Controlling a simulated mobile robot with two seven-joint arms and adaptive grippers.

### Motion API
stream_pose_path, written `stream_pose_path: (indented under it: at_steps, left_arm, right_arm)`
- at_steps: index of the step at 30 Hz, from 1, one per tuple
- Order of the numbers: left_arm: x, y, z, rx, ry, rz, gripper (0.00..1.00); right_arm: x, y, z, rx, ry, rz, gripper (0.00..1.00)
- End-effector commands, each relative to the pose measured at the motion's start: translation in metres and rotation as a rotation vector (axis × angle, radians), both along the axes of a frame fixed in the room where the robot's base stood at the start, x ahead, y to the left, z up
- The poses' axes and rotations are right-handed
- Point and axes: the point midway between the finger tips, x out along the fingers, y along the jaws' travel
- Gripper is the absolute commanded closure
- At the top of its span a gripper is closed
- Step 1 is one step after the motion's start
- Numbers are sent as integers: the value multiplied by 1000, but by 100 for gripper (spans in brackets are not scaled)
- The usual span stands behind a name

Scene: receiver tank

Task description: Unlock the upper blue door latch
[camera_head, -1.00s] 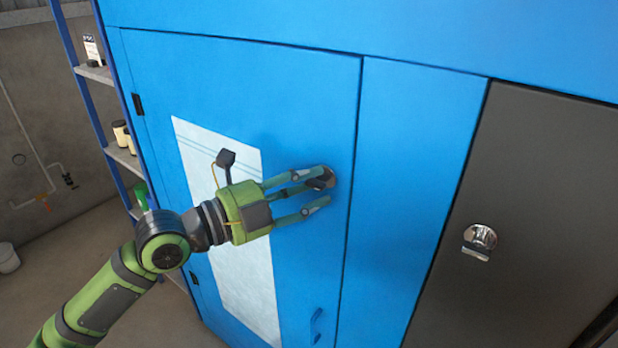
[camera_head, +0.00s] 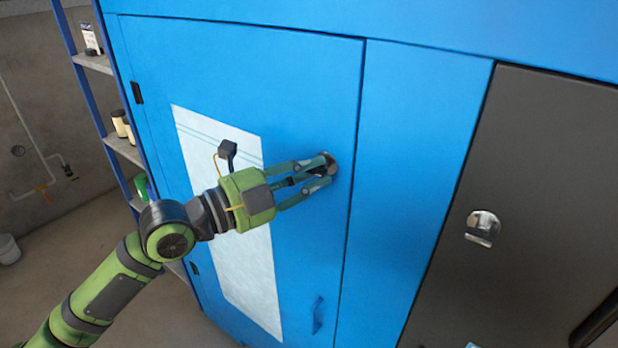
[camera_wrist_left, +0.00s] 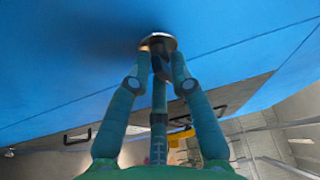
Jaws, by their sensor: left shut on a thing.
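The blue door (camera_head: 300,90) has a white panel on its left part and a blue handle (camera_head: 317,316) low down near its right edge. The upper latch (camera_head: 331,164) is a round metal piece near the door's right edge, mostly hidden by my fingers. My left gripper (camera_head: 322,170) is shut on the latch. In the left wrist view the latch (camera_wrist_left: 158,41) shows as a shiny metal disc at the fingertips, with the fingers (camera_wrist_left: 160,68) closed in around it. My right gripper is not in view.
A dark grey door (camera_head: 540,180) with a metal latch (camera_head: 483,227) stands to the right, past a blue strip. A shelf rack (camera_head: 122,147) with small containers is at the left. A white bucket (camera_head: 9,249) stands on the floor. The space before the blue door is free.

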Motion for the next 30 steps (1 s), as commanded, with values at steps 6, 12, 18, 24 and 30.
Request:
stream_pose_path:
  at_steps: [6,12,18,24,30]
  left_arm:
    - [-1,-2,-7,-132,100,-3,100]
    - [-2,-3,-6,-286,213,-4,100]
    - [-3,-4,-5,-440,328,-4,100]
    - [-4,-5,-3,-594,442,-3,100]
    - [-4,-7,-2,-750,556,-2,100]
  right_arm:
    - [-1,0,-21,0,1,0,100]
    - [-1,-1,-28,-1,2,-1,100]
    - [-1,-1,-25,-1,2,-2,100]
    - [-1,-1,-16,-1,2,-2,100]
    - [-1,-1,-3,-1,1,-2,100]
